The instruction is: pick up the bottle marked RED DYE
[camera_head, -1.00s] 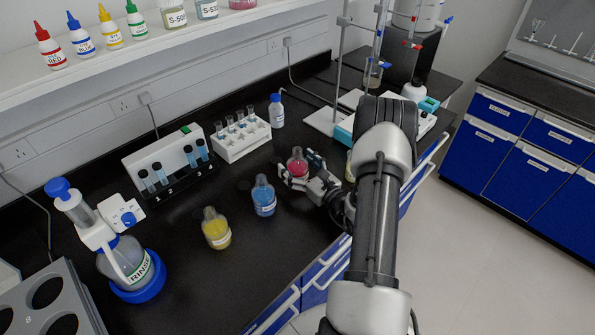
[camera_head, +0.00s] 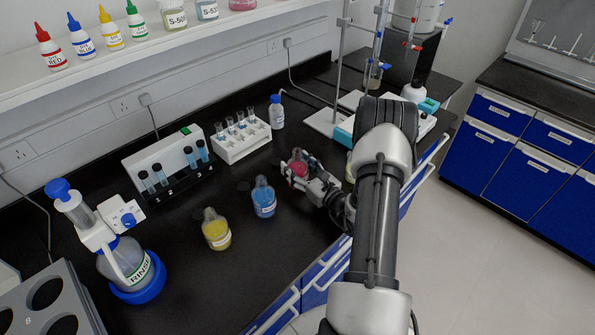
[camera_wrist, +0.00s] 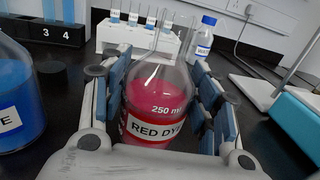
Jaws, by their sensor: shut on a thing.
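The RED DYE bottle (camera_wrist: 157,105) is a clear flask of red liquid with a white label reading RED DYE and a 250 ml mark. It stands between the fingers of my gripper (camera_wrist: 160,103) in the wrist view, with the blue pads along both its sides. In the head view the bottle (camera_head: 298,167) shows at the far end of my gripper (camera_head: 301,174), which is shut on it. The fingers hide part of its lower body. I cannot tell whether its base touches the bench.
A blue dye flask (camera_head: 264,198) stands close on the left, and a yellow flask (camera_head: 216,230) farther left. Behind are a white tube rack (camera_head: 241,142) and a small blue-capped bottle (camera_head: 276,112). A stirrer with a stand (camera_head: 325,123) is at the right.

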